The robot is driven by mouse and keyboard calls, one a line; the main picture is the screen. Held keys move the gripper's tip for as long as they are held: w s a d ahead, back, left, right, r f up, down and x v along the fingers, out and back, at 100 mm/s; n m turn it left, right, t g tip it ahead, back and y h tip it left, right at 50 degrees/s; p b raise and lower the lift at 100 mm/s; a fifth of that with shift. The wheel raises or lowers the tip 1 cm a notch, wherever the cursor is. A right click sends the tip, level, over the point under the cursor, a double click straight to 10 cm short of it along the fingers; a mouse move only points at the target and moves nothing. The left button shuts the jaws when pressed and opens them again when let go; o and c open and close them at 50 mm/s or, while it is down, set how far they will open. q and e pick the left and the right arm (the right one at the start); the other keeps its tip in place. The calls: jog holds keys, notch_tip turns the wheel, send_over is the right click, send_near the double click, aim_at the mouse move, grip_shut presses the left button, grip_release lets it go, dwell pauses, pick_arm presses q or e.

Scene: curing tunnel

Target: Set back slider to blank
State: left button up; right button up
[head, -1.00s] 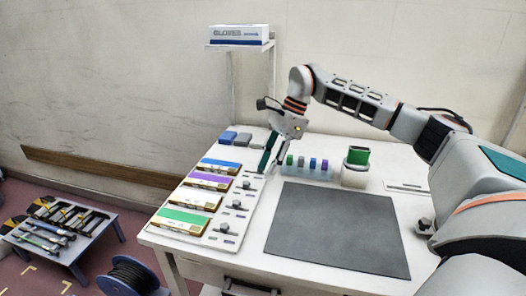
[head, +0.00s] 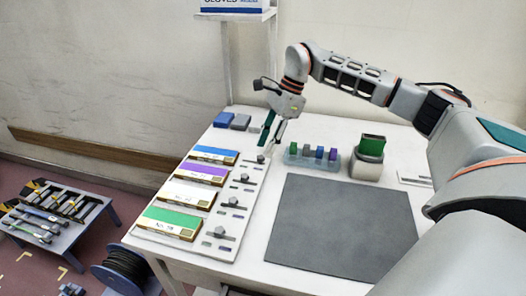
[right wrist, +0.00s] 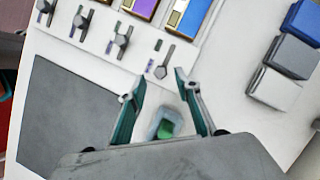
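A white board (head: 192,243) on the table has several coloured cards, blue at the back, then purple, white and green, each with a grey slider at its right. The back slider (head: 261,158) is beside the blue card (head: 214,154). In the right wrist view the back slider (right wrist: 162,71) is a round grey knob on a thin stem, with small dark green and purple marks beside it. My right gripper (head: 269,148) is open, fingers pointing down by the back slider. In the wrist view its fingertips (right wrist: 159,80) are either side of the knob's near end; contact cannot be told. My left gripper is out of view.
A clear tray of coloured blocks (head: 312,162) and a grey holder with a green block (head: 367,160) stand right of my gripper. Blue and grey blocks (head: 223,119) lie behind the board. A dark mat (head: 340,228) covers the table's front right.

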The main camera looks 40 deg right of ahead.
aim_at(251, 163)
jog(key=shift+x, duration=1.35)
grip_shut()
jog(key=shift+w+a+r+p, duration=0.2)
jog(key=shift+w+a+p, duration=0.25)
jog(key=shift+w+a, duration=0.25)
jog(key=shift+w+f, duration=0.2)
jog(key=shift+f, duration=0.05)
grip_release()
jog(key=shift+r, duration=0.15)
